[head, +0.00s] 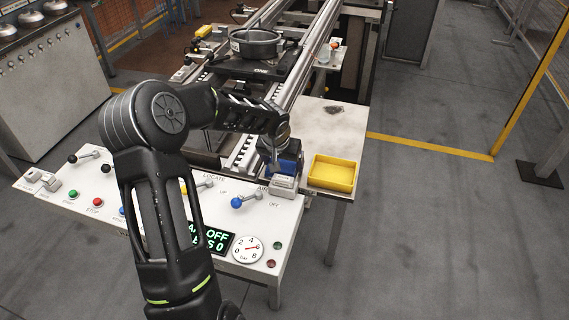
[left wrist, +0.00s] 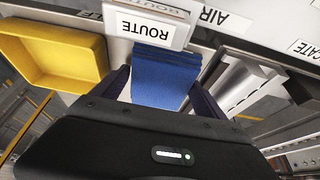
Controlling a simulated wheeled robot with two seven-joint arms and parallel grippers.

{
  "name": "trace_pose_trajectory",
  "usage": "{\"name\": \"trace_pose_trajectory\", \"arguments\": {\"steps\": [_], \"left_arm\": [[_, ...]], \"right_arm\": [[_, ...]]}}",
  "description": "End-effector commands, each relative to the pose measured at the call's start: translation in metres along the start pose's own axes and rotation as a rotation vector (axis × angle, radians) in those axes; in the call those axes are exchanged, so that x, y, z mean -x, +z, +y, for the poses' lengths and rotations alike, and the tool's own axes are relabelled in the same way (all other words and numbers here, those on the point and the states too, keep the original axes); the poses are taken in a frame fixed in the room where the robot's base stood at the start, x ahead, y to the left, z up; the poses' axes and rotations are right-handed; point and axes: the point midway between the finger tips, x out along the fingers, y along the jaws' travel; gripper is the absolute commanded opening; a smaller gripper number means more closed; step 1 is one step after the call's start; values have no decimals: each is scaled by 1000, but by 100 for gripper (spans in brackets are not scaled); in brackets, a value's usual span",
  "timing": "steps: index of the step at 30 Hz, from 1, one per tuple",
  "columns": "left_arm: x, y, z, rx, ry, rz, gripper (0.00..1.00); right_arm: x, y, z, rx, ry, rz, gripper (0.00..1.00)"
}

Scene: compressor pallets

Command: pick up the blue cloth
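The blue cloth (head: 290,163) is a small folded pad beside the white ROUTE block at the right end of the control panel. In the left wrist view the cloth (left wrist: 163,78) lies between my two dark fingers, close to both. My left gripper (head: 278,160) reaches down at the cloth and hides part of it in the head view. Its fingers (left wrist: 160,92) stand apart on either side of the cloth, which looks flat and unpinched. Whether they touch it I cannot tell. My right gripper is not in view.
A yellow tray (head: 332,173) sits on the white side table (head: 318,118) just right of the cloth. The ROUTE block (left wrist: 148,25) stands against the cloth. Conveyor rails (head: 305,65) run behind.

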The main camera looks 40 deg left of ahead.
Motion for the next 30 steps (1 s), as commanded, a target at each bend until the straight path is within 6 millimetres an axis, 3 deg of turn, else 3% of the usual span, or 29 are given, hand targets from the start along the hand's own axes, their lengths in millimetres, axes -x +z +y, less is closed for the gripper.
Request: {"name": "trace_pose_trajectory", "arguments": {"steps": [15,23,30], "left_arm": [[0,0,0,0,0,0,41],[2,-1,0,0,0,1,41],[28,-13,0,-1,-1,5,41]], "right_arm": [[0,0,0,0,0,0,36],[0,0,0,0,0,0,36],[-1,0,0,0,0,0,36]]}}
